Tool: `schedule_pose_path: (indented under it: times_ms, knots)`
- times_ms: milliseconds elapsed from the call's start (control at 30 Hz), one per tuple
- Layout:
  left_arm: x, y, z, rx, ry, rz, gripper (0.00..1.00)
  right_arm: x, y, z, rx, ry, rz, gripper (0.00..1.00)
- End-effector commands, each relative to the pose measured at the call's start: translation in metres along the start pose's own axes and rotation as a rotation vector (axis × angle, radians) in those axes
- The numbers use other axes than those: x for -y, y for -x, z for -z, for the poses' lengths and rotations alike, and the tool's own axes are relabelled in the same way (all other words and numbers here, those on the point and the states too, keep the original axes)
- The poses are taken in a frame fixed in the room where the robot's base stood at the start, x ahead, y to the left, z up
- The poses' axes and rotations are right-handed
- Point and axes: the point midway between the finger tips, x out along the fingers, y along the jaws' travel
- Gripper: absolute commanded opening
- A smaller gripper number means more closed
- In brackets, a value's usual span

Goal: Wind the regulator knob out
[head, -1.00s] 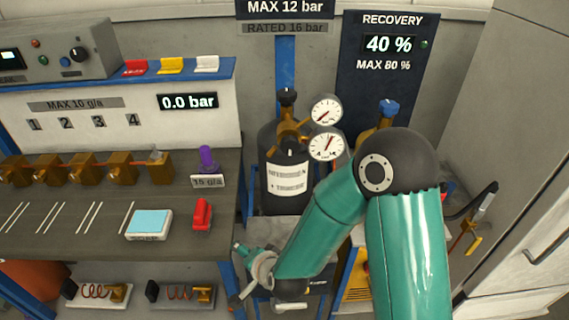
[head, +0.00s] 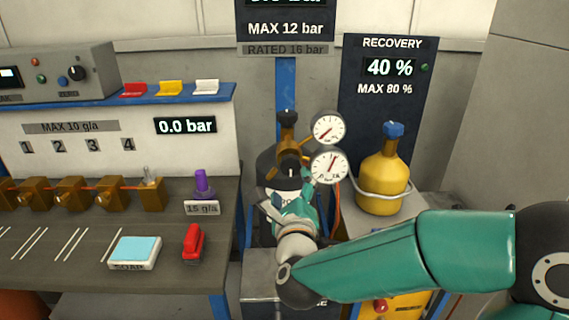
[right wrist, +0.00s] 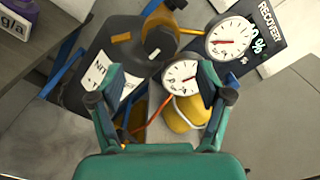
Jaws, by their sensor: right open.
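The dark nitrogen cylinder (head: 266,168) stands at the back, with a brass regulator and two round gauges, the upper (head: 329,128) and the lower (head: 329,166). The black regulator knob (head: 290,167) faces forward beside the lower gauge. In the right wrist view, a black knob (right wrist: 160,42) shows above the gap between the fingers. My right gripper (head: 290,192) is open and empty, just below and in front of the regulator, apart from the knob; its fingers (right wrist: 158,85) are spread. It hides part of the cylinder and label. My left gripper is out of view.
A yellow recovery cylinder (head: 382,178) with a blue top stands to the right. An orange hose (head: 340,193) runs near my gripper. The bench (head: 75,220) on the left carries brass valves, a red clip (head: 193,243) and a soap pad (head: 135,250).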

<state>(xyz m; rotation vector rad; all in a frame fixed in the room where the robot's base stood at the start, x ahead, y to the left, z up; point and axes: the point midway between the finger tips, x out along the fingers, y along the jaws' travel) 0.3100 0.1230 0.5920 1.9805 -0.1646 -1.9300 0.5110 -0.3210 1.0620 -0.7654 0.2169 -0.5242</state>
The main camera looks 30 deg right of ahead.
Motion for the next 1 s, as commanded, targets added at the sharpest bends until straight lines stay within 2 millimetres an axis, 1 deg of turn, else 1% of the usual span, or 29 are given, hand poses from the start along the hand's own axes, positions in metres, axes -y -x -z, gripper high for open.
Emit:
schedule_pose_path:
  times_ms: [33,200,300,433,600,900,967,1000]
  knots:
    - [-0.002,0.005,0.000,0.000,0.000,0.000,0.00,0.002,-0.012,0.001,-0.006,0.003,0.001,0.77]
    - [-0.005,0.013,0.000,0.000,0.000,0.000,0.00,0.001,-0.049,0.000,-0.004,0.003,0.000,0.77]
    - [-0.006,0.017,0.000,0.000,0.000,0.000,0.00,0.001,-0.066,0.000,-0.002,0.002,0.000,0.77]
    - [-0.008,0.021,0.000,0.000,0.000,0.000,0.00,0.000,-0.083,-0.001,0.000,0.002,-0.001,0.77]
    - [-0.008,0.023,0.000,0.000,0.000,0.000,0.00,0.000,-0.093,0.000,0.000,0.002,-0.002,0.77]
    - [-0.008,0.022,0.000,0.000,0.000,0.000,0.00,-0.001,-0.095,0.000,0.002,0.002,-0.003,0.77]
    - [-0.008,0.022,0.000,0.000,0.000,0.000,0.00,-0.001,-0.095,0.000,0.002,0.002,-0.003,0.67]
    - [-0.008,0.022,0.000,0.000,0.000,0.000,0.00,-0.001,-0.095,0.000,0.002,0.002,-0.003,0.61]
